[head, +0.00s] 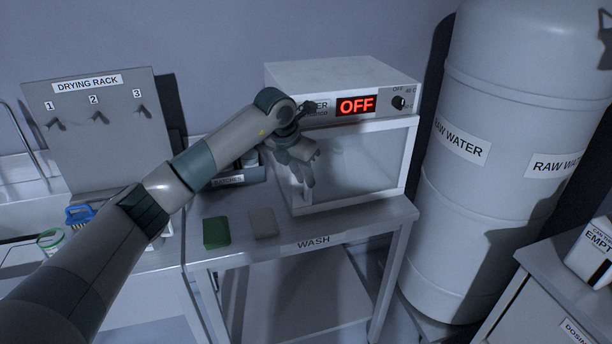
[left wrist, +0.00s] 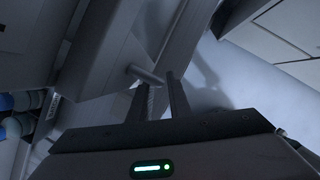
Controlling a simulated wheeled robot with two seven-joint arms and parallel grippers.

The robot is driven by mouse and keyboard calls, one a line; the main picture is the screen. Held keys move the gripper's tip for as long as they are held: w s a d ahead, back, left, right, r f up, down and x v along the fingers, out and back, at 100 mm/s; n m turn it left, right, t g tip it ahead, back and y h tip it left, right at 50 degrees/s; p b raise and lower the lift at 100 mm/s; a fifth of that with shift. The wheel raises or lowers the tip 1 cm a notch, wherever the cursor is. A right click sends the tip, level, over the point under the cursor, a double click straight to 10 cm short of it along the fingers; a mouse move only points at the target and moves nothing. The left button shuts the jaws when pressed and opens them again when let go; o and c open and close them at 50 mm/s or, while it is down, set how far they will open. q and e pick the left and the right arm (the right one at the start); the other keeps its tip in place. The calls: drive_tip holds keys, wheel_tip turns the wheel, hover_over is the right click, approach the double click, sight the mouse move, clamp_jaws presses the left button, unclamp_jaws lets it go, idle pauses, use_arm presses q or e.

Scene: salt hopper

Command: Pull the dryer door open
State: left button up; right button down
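The dryer (head: 340,72) is a white box on the wash table, with a red OFF display on its upper front. Its door (head: 365,163), a clear pane in a white frame, looks shut. My left gripper (head: 306,178) is in front of the door's left part and hides some of its edge. In the left wrist view, my left gripper's two fingers (left wrist: 161,82) stand apart. A short grey bar, likely the door handle (left wrist: 143,73), lies at the fingertips; I cannot tell whether a finger touches it. My right gripper is not in view.
The wash table (head: 345,225) carries a green pad (head: 216,232) and a pale pad (head: 263,222) left of the dryer. A drying rack (head: 95,130) stands at the left. A large raw water tank (head: 500,110) stands close at the right.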

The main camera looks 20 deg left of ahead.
use_arm(q)
drive_tip(key=shift+x, duration=0.95)
clamp_jaws()
